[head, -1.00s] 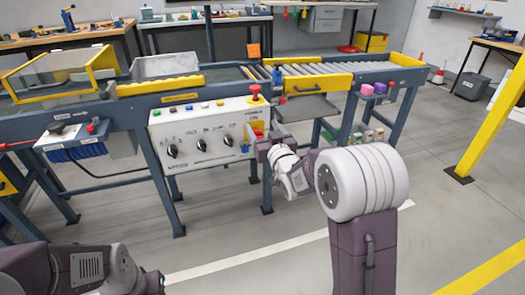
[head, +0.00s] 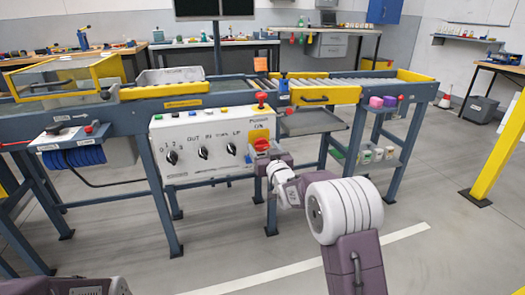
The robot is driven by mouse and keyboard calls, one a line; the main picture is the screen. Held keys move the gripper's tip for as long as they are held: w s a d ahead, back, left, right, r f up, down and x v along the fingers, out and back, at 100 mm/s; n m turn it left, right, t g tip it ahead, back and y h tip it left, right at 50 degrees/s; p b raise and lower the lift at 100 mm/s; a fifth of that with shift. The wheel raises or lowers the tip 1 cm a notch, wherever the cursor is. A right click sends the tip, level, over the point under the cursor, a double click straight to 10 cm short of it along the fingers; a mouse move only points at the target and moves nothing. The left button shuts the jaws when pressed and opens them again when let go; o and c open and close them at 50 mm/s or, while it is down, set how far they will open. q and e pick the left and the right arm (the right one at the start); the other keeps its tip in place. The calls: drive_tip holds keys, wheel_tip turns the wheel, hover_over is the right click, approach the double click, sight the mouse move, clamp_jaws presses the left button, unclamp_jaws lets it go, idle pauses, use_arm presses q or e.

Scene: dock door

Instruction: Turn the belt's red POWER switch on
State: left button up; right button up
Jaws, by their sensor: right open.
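The red POWER switch (head: 261,144) shows on the yellow plate at the right end of the white control panel (head: 195,150), under the POWER label. My right gripper (head: 267,158) is open at the lower right of the switch, close in front of the panel. Its fingers are small and partly hidden by the wrist, so I cannot tell whether they touch the switch or stand around it. Of my left arm only a part shows at the bottom left edge; its gripper is out of the picture.
Black knobs (head: 204,153) sit left of the switch. A red mushroom button (head: 261,98) stands above it on the belt frame. The yellow drawer front (head: 325,96) and a shelf with jars (head: 366,156) are to the right. The floor in front is clear.

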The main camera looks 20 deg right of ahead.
drive_tip(key=shift+w, duration=0.85)
drive_tip(key=c, duration=1.4)
drive_tip(key=shift+o, duration=0.2)
